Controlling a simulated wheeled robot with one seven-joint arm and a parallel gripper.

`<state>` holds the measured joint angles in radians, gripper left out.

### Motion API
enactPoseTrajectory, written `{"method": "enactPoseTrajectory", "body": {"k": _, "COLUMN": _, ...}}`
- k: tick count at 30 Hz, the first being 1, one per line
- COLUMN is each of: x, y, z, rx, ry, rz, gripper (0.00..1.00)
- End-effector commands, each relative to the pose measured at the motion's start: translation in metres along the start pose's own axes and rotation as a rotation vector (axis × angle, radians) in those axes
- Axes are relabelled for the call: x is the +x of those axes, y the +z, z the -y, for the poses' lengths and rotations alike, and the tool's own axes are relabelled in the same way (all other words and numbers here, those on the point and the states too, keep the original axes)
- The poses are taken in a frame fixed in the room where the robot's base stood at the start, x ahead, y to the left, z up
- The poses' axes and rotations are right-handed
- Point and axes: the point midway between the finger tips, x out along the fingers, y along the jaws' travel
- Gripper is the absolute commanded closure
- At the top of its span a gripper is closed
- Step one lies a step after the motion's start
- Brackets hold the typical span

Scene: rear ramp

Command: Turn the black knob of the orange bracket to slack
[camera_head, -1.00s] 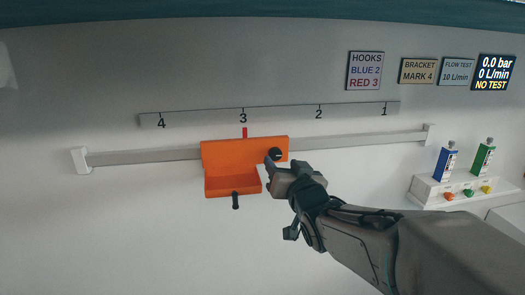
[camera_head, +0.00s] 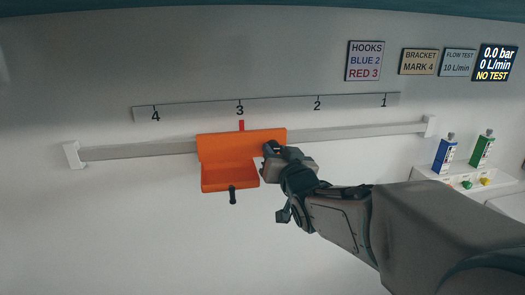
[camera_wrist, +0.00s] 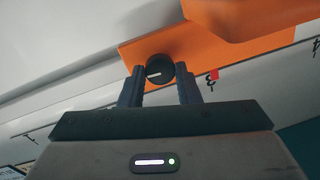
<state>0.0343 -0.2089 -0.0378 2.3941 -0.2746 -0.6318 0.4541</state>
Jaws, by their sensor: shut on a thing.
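The orange bracket (camera_head: 230,178) sits on the grey wall rail, with its red pointer (camera_head: 241,125) at mark 3 of the scale. Its black knob (camera_wrist: 160,71) shows in the wrist view between my fingers, with a white line lying nearly level across its face. My gripper (camera_head: 268,150) is at the right part of the bracket and is shut on the knob; in the wrist view the fingers (camera_wrist: 160,88) stand on either side of it. In the head view my gripper hides the knob. A small black handle (camera_head: 232,195) hangs below the bracket.
The rail (camera_head: 360,131) runs left and right of the bracket, with end stops. The numbered scale (camera_head: 280,103) is above it. Signs read HOOKS BLUE 2 RED 3 and BRACKET MARK 4 (camera_head: 418,62). A shelf with blue (camera_head: 445,153) and green (camera_head: 482,150) units is at right.

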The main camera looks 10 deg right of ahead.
Motion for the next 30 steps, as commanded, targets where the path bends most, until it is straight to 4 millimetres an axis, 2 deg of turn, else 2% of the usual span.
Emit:
{"method": "enactPoseTrajectory", "body": {"k": 11, "x": -0.0002, "y": 0.0049, "z": -0.0004, "rx": -0.156, "ry": 0.001, "rz": 0.013, "gripper": 0.93}}
{"method": "enactPoseTrajectory", "body": {"k": 30, "x": 0.0002, "y": 0.0041, "z": 0.0001, "rx": -0.748, "ry": 0.015, "rz": 0.069, "gripper": 0.93}}
